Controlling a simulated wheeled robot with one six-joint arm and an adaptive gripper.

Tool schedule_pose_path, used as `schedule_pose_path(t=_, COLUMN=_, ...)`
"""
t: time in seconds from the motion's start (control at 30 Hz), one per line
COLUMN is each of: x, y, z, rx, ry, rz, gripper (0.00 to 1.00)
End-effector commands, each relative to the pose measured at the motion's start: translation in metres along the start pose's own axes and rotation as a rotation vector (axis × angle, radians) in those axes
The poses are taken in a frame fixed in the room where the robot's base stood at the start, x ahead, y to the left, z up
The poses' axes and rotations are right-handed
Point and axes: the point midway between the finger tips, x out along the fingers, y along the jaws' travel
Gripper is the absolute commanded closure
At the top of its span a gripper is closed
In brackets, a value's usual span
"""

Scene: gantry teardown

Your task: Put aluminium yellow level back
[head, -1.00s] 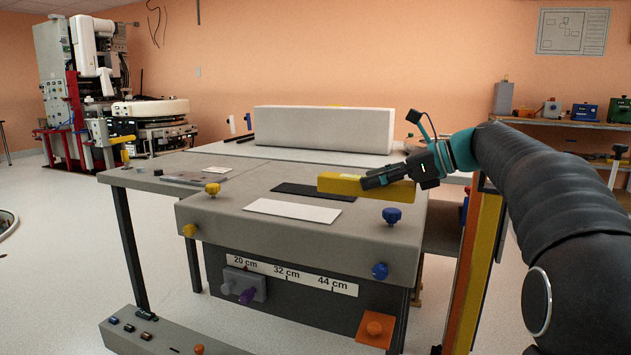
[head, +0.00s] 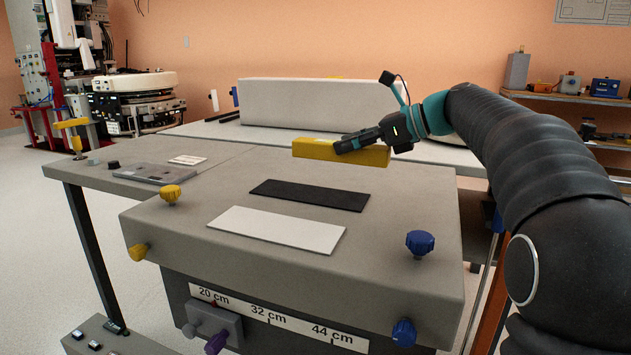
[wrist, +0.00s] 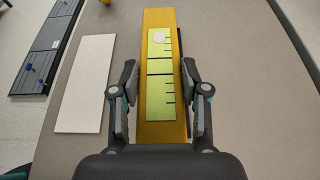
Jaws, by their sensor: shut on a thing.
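The yellow level (head: 318,148) is a long bar held in my gripper (head: 360,143), above the right rear part of the grey table top. In the wrist view the level (wrist: 158,130) lies lengthwise between the two fingers of my gripper (wrist: 160,95), with a paler marked strip and a white round spot on it. A black flat strip (head: 310,195) and a white flat strip (head: 276,229) lie on the grey table (head: 395,240), in front of and below the level. The white strip also shows in the wrist view (wrist: 87,85), left of the level.
A long pale block (head: 310,102) stands behind the table top. Blue knobs (head: 420,243) and yellow knobs (head: 171,194) stick out at the table's edges. A grey flat plate (head: 160,172) lies at the left.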

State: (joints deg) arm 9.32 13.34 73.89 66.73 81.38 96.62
Motion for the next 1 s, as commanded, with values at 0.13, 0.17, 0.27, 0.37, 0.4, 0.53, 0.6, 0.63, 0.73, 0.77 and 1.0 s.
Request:
schedule_pose_path(t=0.13, x=0.035, y=-0.001, z=-0.006, rx=0.000, ry=-0.001, rz=0.002, gripper=1.00)
schedule_pose_path(t=0.17, x=0.041, y=-0.001, z=-0.007, rx=0.001, ry=-0.001, rz=0.002, gripper=1.00)
schedule_pose_path(t=0.27, x=0.060, y=-0.002, z=-0.010, rx=0.000, ry=-0.001, rz=0.001, gripper=1.00)
schedule_pose_path(t=0.37, x=0.073, y=-0.003, z=-0.011, rx=0.000, ry=-0.002, rz=-0.001, gripper=1.00)
schedule_pose_path(t=0.4, x=0.077, y=-0.003, z=-0.012, rx=0.000, ry=-0.002, rz=-0.002, gripper=1.00)
schedule_pose_path(t=0.53, x=0.083, y=-0.004, z=-0.013, rx=0.001, ry=-0.002, rz=-0.003, gripper=1.00)
schedule_pose_path(t=0.6, x=0.085, y=-0.004, z=-0.016, rx=0.001, ry=-0.002, rz=-0.003, gripper=1.00)
schedule_pose_path(t=0.63, x=0.086, y=-0.004, z=-0.018, rx=0.002, ry=-0.002, rz=-0.003, gripper=1.00)
schedule_pose_path(t=0.73, x=0.090, y=-0.004, z=-0.029, rx=0.002, ry=-0.002, rz=-0.003, gripper=1.00)
schedule_pose_path(t=0.77, x=0.092, y=-0.004, z=-0.033, rx=0.003, ry=-0.002, rz=-0.003, gripper=1.00)
schedule_pose_path(t=1.0, x=0.099, y=-0.004, z=-0.050, rx=0.000, ry=-0.002, rz=-0.003, gripper=1.00)
